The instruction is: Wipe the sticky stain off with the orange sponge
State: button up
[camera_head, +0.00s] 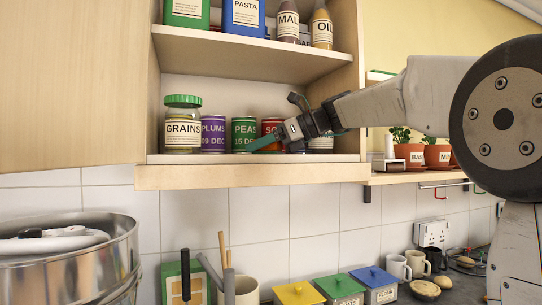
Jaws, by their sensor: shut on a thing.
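My gripper (266,143) reaches in from the right over the lower shelf of the open cupboard. One teal finger crosses in front of the lower part of a red can (271,126), whose label starts with "SO". The gripper is shut, with the red can between its fingers as far as I can see; the other finger is hidden. The can looks upright at shelf level; I cannot tell whether it touches the shelf. I see neither the orange sponge nor the sticky stain.
A green-lidded grains jar (183,124), a purple plums can (213,134) and a green peas can (243,133) stand left of the gripper. The upper shelf (250,55) hangs above it. Potted herbs (410,154) stand to the right. Canisters and mugs line the counter below.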

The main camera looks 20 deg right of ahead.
jog(key=shift+s+r, duration=0.15)
jog(key=shift+s, duration=3.3)
jog(key=shift+r, duration=2.25)
jog(key=shift+w+f, duration=0.1)
jog(key=shift+f, duration=0.05)
